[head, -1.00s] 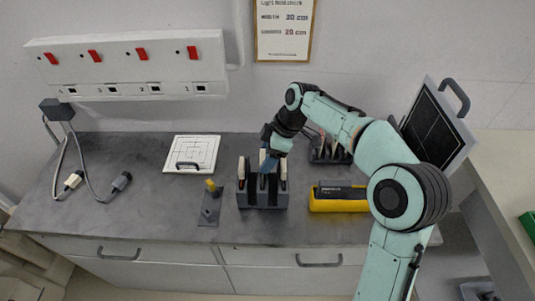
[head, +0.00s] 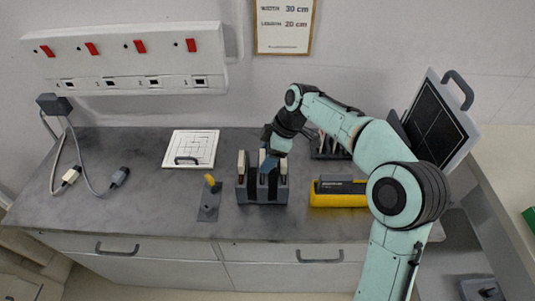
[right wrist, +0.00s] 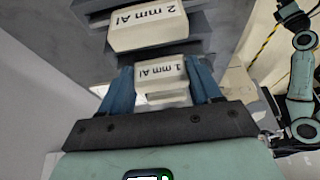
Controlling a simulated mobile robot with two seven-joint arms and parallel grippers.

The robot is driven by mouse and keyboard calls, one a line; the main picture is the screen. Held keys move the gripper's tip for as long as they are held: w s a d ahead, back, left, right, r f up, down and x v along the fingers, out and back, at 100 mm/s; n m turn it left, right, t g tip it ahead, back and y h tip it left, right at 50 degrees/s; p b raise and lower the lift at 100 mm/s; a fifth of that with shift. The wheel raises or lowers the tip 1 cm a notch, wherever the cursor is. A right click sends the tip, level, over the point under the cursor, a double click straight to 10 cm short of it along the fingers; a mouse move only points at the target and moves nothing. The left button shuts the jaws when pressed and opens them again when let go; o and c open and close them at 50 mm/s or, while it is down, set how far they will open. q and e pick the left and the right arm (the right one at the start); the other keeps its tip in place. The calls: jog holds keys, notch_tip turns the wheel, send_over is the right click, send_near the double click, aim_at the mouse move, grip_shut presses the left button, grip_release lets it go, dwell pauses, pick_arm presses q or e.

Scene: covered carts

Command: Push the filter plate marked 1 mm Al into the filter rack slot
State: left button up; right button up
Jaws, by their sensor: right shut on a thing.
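The filter plate marked 1 mm Al (right wrist: 160,72) has a pale labelled grip and sits between the blue fingers of my right gripper (right wrist: 161,84) in the right wrist view. The fingers are shut on its two sides. In the head view my right gripper (head: 268,164) points down at the middle of the dark grey filter rack (head: 262,198). The fingers hide most of the plate there, and I cannot tell how deep it sits in its slot. The plate marked 2 mm Al (right wrist: 147,27) stands in line with it. My left gripper is not in view.
A yellow-based dark instrument (head: 340,199) lies right of the rack. A small stand with a yellow knob (head: 209,198) is to the left. A white grid plate (head: 191,146) lies farther back. A dark panel (head: 438,123) leans at the right.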

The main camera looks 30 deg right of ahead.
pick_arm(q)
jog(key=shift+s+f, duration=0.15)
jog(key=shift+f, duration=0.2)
pick_arm(e)
jog(key=shift+f, duration=0.45)
jog(key=o, duration=1.3)
jog(key=shift+r, duration=0.1)
pick_arm(q)
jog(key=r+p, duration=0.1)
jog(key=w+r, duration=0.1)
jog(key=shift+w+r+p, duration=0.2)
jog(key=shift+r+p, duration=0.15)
jog(key=shift+p, duration=0.05)
pick_arm(e)
jog(key=v, duration=1.3)
jog(key=shift+s+d+r, duration=0.1)
jog(key=shift+d, duration=0.05)
